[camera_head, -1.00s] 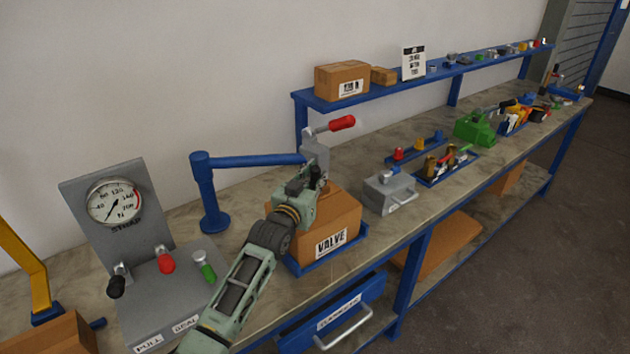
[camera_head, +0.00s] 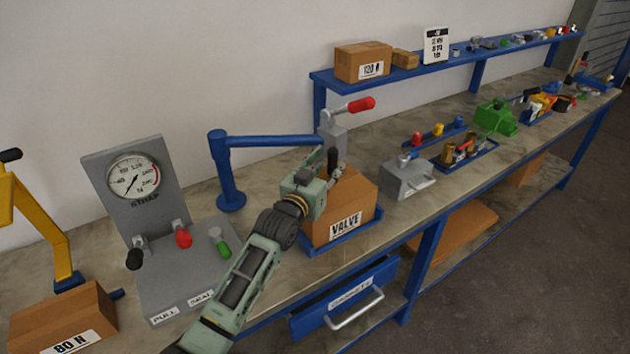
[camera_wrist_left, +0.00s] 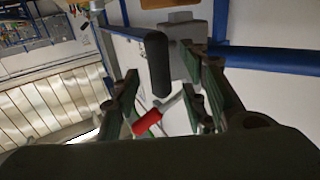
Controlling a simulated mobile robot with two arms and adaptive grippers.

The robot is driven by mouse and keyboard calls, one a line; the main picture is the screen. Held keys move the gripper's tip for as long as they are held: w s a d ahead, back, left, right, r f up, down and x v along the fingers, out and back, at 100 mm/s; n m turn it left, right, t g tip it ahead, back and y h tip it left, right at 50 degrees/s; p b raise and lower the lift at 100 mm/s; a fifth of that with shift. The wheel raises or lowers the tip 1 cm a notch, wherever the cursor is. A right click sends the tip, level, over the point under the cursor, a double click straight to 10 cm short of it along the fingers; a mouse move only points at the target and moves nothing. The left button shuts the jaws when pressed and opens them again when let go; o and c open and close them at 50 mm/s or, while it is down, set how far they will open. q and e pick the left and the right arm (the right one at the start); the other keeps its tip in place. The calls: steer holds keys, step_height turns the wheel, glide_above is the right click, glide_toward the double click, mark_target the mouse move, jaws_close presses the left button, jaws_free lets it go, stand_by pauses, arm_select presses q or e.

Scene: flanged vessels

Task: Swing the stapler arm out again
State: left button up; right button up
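The stapler arm (camera_head: 270,141) is a blue bar from a blue post (camera_head: 226,170). Its grey head (camera_head: 332,138) with a red-tipped lever (camera_head: 361,104) is at the far end, by the VALVE carton (camera_head: 350,212). A black upright grip (camera_head: 332,160) shows below the head. My left gripper (camera_head: 328,172) is beside this grip, over the carton. In the left wrist view the fingers (camera_wrist_left: 160,100) are spread, with the black grip (camera_wrist_left: 158,62) in the space between them and gaps on both sides. The red lever tip (camera_wrist_left: 147,121) shows there too. My right gripper is not in view.
A gauge stand (camera_head: 135,175) with small levers and a yellow arm (camera_head: 40,225) over an 80 N carton (camera_head: 65,318) are on the left. A grey box (camera_head: 406,178) and blue trays stand right of the carton. A blue shelf (camera_head: 440,68) runs behind. A drawer (camera_head: 345,298) is open below.

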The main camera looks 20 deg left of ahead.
arm_select(q)
steer(key=s, duration=0.3)
steer(key=s+a, duration=0.1)
steer(key=s, duration=0.4)
steer(key=shift+s+a, duration=0.15)
steer(key=shift+s, duration=0.2)
steer(key=shift+c, duration=0.5)
